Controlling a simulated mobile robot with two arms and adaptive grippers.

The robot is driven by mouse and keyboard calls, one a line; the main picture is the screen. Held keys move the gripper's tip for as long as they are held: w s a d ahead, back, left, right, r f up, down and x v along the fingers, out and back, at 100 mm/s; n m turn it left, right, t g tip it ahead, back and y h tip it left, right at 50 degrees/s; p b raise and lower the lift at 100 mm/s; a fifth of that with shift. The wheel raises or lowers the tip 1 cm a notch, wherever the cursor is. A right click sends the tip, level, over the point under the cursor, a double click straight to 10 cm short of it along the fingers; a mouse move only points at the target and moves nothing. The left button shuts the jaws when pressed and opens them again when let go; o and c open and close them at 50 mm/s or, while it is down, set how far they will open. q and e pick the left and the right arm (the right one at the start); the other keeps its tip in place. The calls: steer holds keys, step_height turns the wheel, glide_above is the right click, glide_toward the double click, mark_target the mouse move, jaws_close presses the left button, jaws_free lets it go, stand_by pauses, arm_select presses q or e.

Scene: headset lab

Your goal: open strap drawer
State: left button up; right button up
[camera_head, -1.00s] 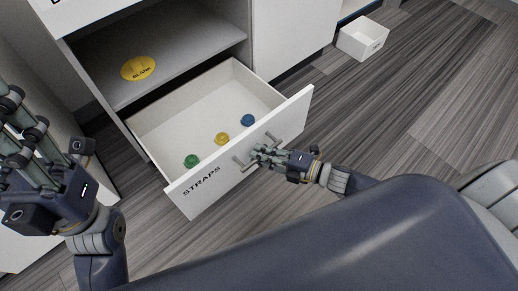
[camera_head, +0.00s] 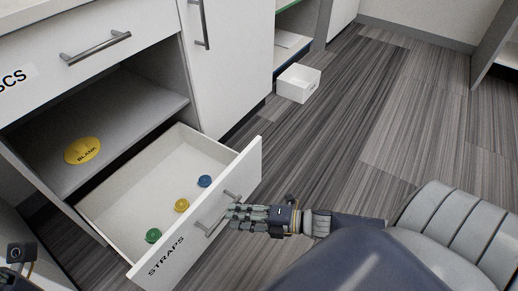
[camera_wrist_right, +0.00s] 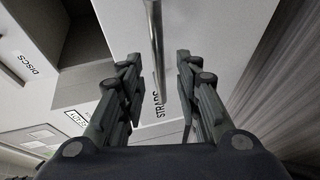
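The white strap drawer (camera_head: 155,267), labelled STRAPS, stands pulled out of the lower cabinet. Inside it lie a green (camera_head: 153,236), a yellow (camera_head: 181,205) and a blue (camera_head: 205,181) small round item. Its metal bar handle (camera_head: 213,221) is on the front panel. My right gripper (camera_head: 233,213) is at the handle. In the right wrist view, its fingers (camera_wrist_right: 158,85) are spread, with the handle bar (camera_wrist_right: 155,45) showing between them and gaps on both sides. Of my left arm, only a small part shows at the lower left edge; its fingers are out of frame.
A yellow disc marked BLANK (camera_head: 82,150) lies on the open shelf (camera_head: 140,115) above the drawer. A shut upper drawer with a handle (camera_head: 95,47) is above that. A white open box (camera_head: 298,84) stands on the floor. The wood-look floor (camera_head: 375,110) to the right is clear.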

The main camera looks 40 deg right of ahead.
steer(key=v, duration=0.7)
steer(key=shift+s, duration=0.15)
steer(key=shift+d+r, duration=0.1)
steer(key=shift+d, duration=0.05)
